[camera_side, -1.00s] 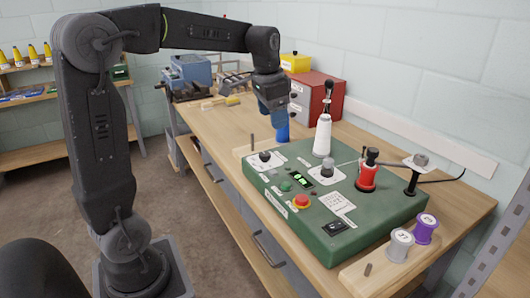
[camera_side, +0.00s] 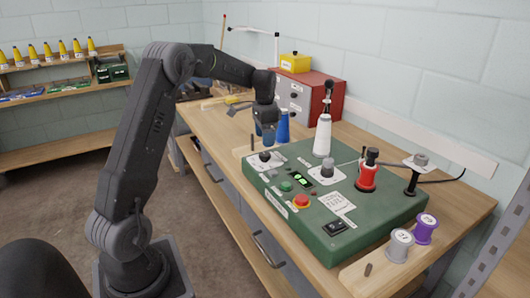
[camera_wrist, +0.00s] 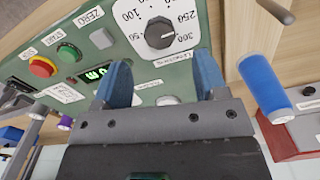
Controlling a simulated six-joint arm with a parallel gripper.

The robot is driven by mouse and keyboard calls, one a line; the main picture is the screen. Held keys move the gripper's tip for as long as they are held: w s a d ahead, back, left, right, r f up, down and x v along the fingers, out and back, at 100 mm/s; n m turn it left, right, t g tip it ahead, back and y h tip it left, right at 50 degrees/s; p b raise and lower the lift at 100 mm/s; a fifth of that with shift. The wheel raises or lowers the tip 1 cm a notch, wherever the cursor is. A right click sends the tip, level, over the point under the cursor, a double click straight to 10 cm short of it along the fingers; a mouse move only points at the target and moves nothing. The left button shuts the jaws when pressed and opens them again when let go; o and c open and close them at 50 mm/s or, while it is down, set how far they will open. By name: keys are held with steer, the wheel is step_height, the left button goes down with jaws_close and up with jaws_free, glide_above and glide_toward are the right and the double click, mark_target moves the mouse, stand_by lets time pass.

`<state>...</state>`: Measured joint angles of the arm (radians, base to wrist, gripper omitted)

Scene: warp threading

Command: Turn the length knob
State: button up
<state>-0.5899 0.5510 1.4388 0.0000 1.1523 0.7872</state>
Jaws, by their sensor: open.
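The length knob (camera_side: 265,155) is a dark knob on a white dial plate at the back left corner of the green control box (camera_side: 315,247). In the wrist view the knob (camera_wrist: 160,32) sits inside a printed scale, its pointer mark near the 300. My gripper (camera_side: 266,138) hangs just above the knob in the side view. In the wrist view my gripper (camera_wrist: 163,80) shows two blue fingers spread apart, with nothing between them. The knob lies beyond the fingertips, a little left of the middle of the gap, and apart from them.
A blue spool (camera_side: 283,127) stands close to the right of my gripper. A wooden peg (camera_side: 253,142) is near the knob. A second dial knob (camera_side: 327,166), a white cone (camera_side: 322,137) and a red stop button (camera_side: 301,201) are on the box. A red cabinet (camera_side: 318,98) stands behind.

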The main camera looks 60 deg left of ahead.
mark_target(265, 154)
step_height(265, 154, down, 6)
stand_by(0.4)
steer(key=c, duration=0.9)
